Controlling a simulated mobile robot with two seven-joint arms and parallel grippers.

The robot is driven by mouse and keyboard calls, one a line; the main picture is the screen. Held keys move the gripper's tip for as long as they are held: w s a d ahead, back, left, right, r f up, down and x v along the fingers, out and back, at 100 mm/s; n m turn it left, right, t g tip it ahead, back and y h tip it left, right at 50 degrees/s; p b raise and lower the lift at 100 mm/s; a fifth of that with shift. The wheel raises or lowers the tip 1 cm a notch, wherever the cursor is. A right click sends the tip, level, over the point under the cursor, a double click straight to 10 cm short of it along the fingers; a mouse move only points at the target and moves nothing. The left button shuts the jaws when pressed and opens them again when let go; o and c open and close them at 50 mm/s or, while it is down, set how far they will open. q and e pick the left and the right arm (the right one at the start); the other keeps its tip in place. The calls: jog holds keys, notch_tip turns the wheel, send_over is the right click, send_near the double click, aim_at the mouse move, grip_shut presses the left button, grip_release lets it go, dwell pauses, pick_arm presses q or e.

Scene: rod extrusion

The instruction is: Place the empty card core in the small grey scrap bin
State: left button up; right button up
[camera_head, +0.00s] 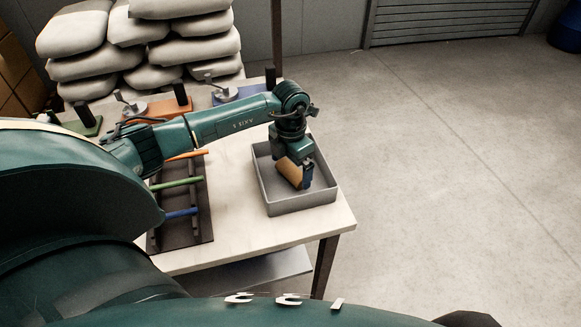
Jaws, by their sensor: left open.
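The small grey scrap bin (299,206) is a shallow open box near the right front corner of the white table. The card core (288,171) is a brown piece, tilted, inside the bin's outline and beside my left gripper's fingers. My left gripper (304,183) points down into the bin and is open. The gripper partly hides the core, so I cannot tell whether the core touches the bin floor or a finger. My right gripper is not in view.
A dark rack (180,235) on the table holds an orange rod (187,155), a green rod (178,183) and a blue rod (181,213). Behind stand coloured bases with black posts (180,92). Stacked sacks (140,45) stand beyond the table. The floor to the right is clear.

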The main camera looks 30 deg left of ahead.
aim_at(290, 169)
pick_arm(q)
notch_tip(290, 169, up, 11)
jog(key=b, duration=0.1)
dwell(0.7)
